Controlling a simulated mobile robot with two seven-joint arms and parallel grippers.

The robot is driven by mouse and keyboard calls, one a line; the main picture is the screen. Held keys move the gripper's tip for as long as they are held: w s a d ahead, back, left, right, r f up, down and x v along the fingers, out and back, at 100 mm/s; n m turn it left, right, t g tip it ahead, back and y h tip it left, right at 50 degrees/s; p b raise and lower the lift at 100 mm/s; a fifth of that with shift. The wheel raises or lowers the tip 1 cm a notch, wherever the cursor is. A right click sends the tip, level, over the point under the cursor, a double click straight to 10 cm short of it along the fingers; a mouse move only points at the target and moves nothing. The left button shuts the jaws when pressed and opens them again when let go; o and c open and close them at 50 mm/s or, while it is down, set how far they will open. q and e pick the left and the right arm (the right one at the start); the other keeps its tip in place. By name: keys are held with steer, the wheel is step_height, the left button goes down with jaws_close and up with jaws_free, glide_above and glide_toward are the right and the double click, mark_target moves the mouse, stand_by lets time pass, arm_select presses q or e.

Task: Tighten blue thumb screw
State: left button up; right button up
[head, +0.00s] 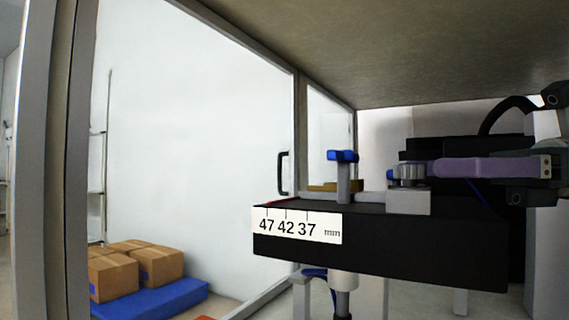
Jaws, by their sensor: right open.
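A blue T-shaped knob (342,156) stands on top of a grey upright post on the black block. Another small blue part (390,174) shows at the left of a grey ridged knob (409,173), partly hidden by it. I cannot tell for sure which blue part is the thumb screw. My right gripper (434,169) reaches in from the right, its purple finger level and pointing left, with its tip at the right side of the ridged knob. I cannot tell whether it touches. The jaws are open; the other finger is not clearly visible. My left gripper is not in view.
The black block (400,248) carries a scale label (297,226) reading 47 42 37 mm. A light grey block (408,201) sits under the ridged knob. A brownish ceiling hangs above, and a framed clear panel stands left. Cardboard boxes (157,262) rest on a blue pallet beyond it.

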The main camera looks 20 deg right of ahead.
steer(key=p+x, duration=0.1)
steer(key=x, duration=0.6)
jaws_close()
stand_by(0.4)
